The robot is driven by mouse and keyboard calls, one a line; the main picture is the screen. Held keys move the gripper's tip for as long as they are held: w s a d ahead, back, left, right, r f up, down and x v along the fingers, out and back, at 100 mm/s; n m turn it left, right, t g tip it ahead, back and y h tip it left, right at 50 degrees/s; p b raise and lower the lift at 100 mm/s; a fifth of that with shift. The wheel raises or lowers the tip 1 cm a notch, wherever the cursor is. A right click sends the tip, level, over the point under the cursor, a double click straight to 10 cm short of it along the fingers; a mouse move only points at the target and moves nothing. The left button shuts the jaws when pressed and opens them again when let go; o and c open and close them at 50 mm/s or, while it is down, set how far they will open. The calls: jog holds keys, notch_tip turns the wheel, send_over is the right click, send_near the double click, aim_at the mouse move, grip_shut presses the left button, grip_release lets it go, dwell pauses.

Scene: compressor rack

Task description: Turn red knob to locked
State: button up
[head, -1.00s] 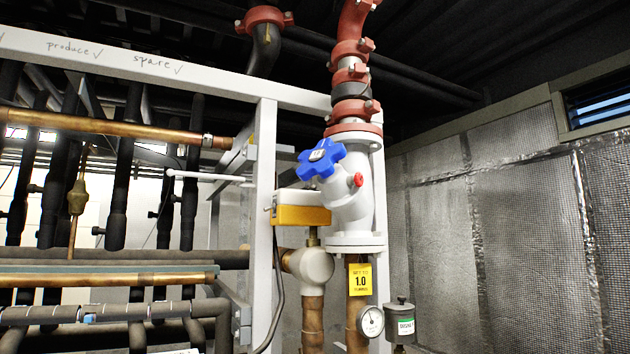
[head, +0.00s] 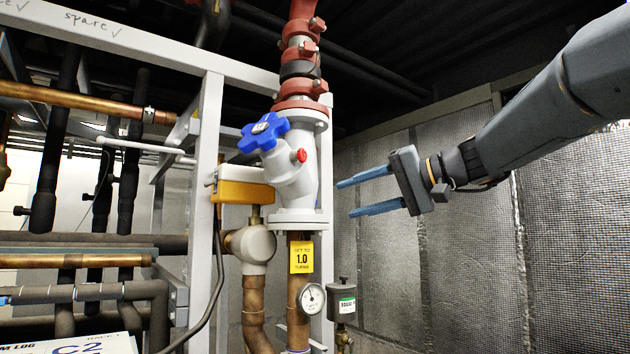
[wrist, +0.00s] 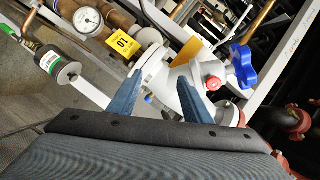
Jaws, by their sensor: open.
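The small red knob (head: 301,155) sticks out of the right side of the white valve body (head: 294,180), just below the blue star-shaped handwheel (head: 264,132). My gripper (head: 343,198) is open and empty, to the right of the valve, its two blue fingers pointing left toward it. A gap shows between the fingertips and the valve in the head view. In the wrist view the red knob (wrist: 213,83) lies beyond and to the right of the right fingertip, with the blue handwheel (wrist: 242,67) behind it. No lock marking is readable.
A yellow tag reading 1.0 (head: 301,257), a round gauge (head: 312,298) and a grey canister with a green label (head: 342,307) sit below the valve. A white frame post (head: 206,210) and a yellow-white box (head: 243,188) stand left. Free room lies right, before the mesh-covered wall.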

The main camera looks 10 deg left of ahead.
aim_at(304, 155)
notch_tip(304, 155, up, 10)
jog(key=s+a+n+g+y, duration=0.1)
jog(key=s+a+n+y, duration=0.1)
jog(key=s+y, duration=0.1)
jog(key=p+x, duration=0.1)
jog(key=x, duration=0.2)
jog(key=p+x, duration=0.1)
jog(key=x, duration=0.3)
jog(key=shift+w+a+f+p, duration=0.1)
jog(key=shift+w+a+p, duration=0.15)
jog(key=shift+p, duration=0.15)
jog(key=c, duration=1.1)
jog(key=shift+o, duration=0.2)
